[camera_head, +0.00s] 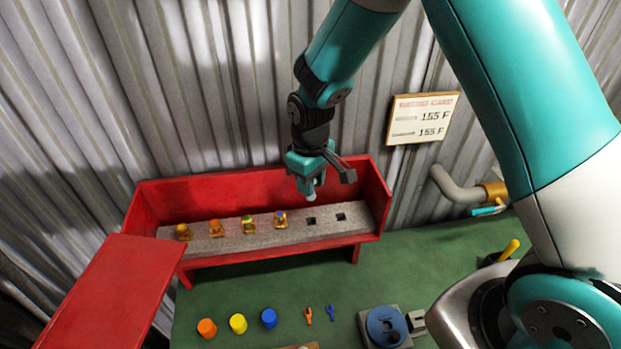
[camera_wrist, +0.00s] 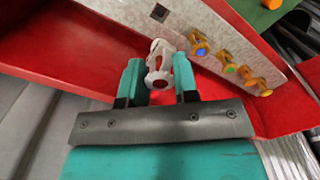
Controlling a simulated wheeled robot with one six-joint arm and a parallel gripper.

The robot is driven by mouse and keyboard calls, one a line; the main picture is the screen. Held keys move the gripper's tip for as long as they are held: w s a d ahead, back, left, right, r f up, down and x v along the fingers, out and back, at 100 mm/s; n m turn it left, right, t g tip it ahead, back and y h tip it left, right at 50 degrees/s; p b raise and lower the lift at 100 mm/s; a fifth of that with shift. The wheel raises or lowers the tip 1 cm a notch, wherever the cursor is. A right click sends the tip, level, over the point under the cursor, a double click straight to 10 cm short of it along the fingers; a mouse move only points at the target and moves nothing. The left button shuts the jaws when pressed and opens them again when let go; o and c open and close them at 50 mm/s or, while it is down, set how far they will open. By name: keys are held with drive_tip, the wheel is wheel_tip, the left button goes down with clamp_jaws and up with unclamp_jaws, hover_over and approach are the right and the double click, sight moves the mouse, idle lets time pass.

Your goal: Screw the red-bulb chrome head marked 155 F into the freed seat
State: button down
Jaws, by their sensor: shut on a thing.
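My gripper (camera_head: 312,192) is shut on a pale chrome head (camera_wrist: 157,70) with a red bulb at its middle, held between the two teal fingers in the wrist view. No marking on it is legible. In the head view its pale tip shows just below the fingers, in front of the open red box (camera_head: 175,197). The box's grey strip (camera_head: 260,236) holds several brass heads (camera_head: 248,225) at the left and two empty square holes (camera_head: 311,221) at the right. The held head is apart from the strip. I cannot tell which place is the freed seat.
A rating card (camera_head: 423,118) hangs on the corrugated wall. A pipe with a brass fitting (camera_head: 495,190) stands at the right. Orange, yellow and blue caps (camera_head: 238,323), two small wrenches (camera_head: 331,313) and a blue round fixture (camera_head: 387,326) sit on the green bench (camera_head: 225,300).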

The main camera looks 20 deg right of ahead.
sight(312, 200)
drive_tip(key=shift+s, duration=0.1)
drive_tip(key=shift+f, duration=0.15)
drive_tip(key=shift+d+f+b, duration=0.1)
drive_tip(key=shift+f+b, duration=1.95)
drive_tip(key=shift+f, duration=0.6)
drive_tip(key=shift+f+b, duration=1.25)
drive_tip(key=shift+f, duration=0.45)
drive_tip(key=m, duration=0.4)
drive_tip(key=shift+m, duration=0.9)
